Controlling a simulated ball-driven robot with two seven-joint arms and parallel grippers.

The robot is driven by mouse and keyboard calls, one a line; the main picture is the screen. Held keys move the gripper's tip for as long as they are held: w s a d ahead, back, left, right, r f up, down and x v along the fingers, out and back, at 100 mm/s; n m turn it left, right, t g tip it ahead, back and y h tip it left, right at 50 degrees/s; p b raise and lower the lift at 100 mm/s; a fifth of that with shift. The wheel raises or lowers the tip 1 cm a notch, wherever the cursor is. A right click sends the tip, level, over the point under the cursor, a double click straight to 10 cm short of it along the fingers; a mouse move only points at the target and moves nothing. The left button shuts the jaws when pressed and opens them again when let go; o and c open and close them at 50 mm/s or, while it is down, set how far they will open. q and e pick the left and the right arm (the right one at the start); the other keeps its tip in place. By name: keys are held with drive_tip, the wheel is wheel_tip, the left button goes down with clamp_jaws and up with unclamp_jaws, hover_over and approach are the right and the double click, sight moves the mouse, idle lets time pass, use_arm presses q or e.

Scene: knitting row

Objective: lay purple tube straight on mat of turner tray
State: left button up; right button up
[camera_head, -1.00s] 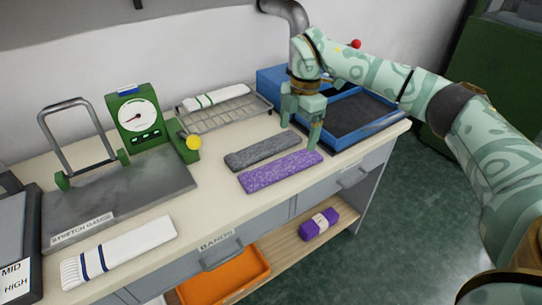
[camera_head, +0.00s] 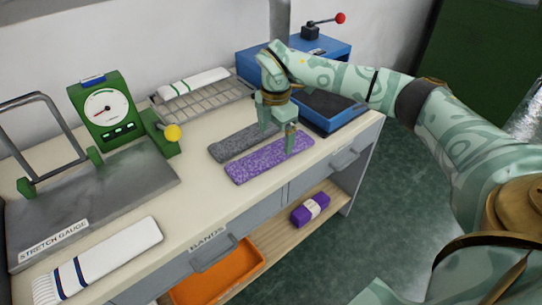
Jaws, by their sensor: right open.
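The purple tube (camera_head: 258,165) lies flat on the bench beside a grey tube (camera_head: 238,145). My right gripper (camera_head: 278,137) is open and points down at the right ends of the two tubes. Its near finger overlaps the purple tube's right end in the picture and its far finger overlaps the grey tube's end; whether they touch is unclear. The blue turner tray (camera_head: 347,124) with its dark mat (camera_head: 325,107) is at the bench's right end, partly hidden by my right arm. No tube shows on the visible part of the mat. My left gripper is not in view.
A blue machine (camera_head: 330,46) with a red-knobbed lever stands behind the tray. A wire rack (camera_head: 205,103) holds a white tube. The stretch gauge (camera_head: 80,205) and another white tube (camera_head: 110,258) are at left. A purple bundle (camera_head: 310,209) lies on the lower shelf.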

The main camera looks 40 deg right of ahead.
sight(274, 151)
wheel_tip(274, 151, down, 5)
drive_tip(key=shift+a+f+b, duration=0.1)
drive_tip(key=shift+a+b, duration=0.05)
drive_tip(key=shift+b, duration=0.8)
drive_tip(key=shift+r, duration=0.25)
drive_tip(key=c, duration=1.1)
drive_tip(key=shift+o, duration=0.2)
